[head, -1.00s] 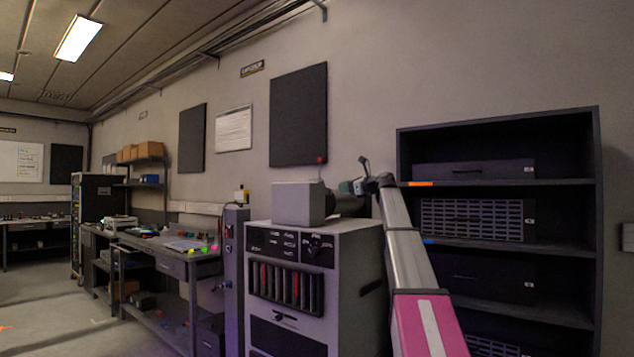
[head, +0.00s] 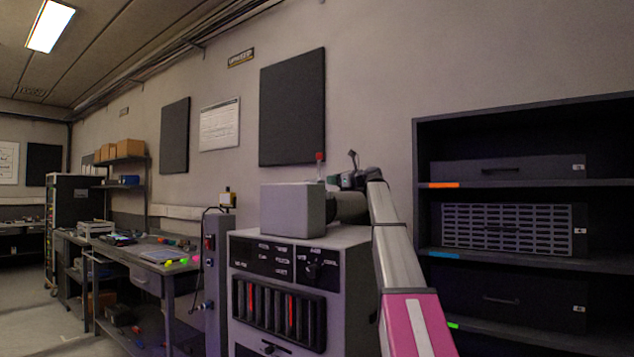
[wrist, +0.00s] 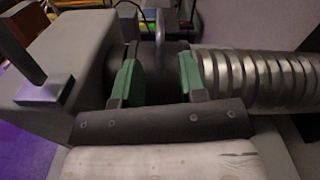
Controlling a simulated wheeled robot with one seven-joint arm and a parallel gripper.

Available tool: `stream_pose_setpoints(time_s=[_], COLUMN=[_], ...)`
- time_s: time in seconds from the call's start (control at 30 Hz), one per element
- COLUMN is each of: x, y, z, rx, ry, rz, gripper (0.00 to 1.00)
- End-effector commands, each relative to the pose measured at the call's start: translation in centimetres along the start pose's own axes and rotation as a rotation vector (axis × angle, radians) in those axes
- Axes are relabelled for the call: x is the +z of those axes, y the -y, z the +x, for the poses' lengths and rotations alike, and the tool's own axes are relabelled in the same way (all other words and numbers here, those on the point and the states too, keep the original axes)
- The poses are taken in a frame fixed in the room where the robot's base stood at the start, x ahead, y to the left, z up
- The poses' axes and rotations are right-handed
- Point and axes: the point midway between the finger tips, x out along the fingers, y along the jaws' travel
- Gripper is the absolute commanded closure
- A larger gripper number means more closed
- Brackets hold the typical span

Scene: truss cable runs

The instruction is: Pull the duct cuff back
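The dark round duct cuff (wrist: 162,88) lies between a grey box (wrist: 75,60) on the left and a ribbed silver duct (wrist: 245,80) on the right in the wrist view. A thin metal loop (wrist: 160,24) stands up from it. My gripper (wrist: 158,80) has green fingers set apart along the cuff, one near the box and one near the duct, with nothing seen clamped between them. Whether the fingers touch the cuff is unclear. In the head view, my gripper (head: 352,180) is over the cuff (head: 347,207) beside the box (head: 290,210); my arm hides the duct.
The box stands on a grey cabinet (head: 330,255) with a dark panel front. A dark shelf unit (head: 423,200) is close on the right. A workbench (head: 150,262) with small items is on the left. A red-tipped post (head: 319,165) rises by the box.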

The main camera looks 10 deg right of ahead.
Motion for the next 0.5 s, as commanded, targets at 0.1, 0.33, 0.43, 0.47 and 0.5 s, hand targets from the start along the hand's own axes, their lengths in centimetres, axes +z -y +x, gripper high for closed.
stream_pose_setpoints(time_s=[0.1, 0.33, 0.43, 0.47, 0.5], x=[0.1, 0.1, 0.0, 0.0, 0.0], y=[0.1, 0.1, 0.1, 0.1, 0.1], z=[2.1, 6.2, 7.6, 7.9, 8.2], rx=[0.002, 0.003, 0.001, 0.001, 0.001], ry=[0.000, 0.000, 0.000, -0.001, -0.001], rz=[0.000, 0.000, 0.000, 0.000, 0.000], gripper=[0.62, 0.62, 0.62, 0.62, 0.62])
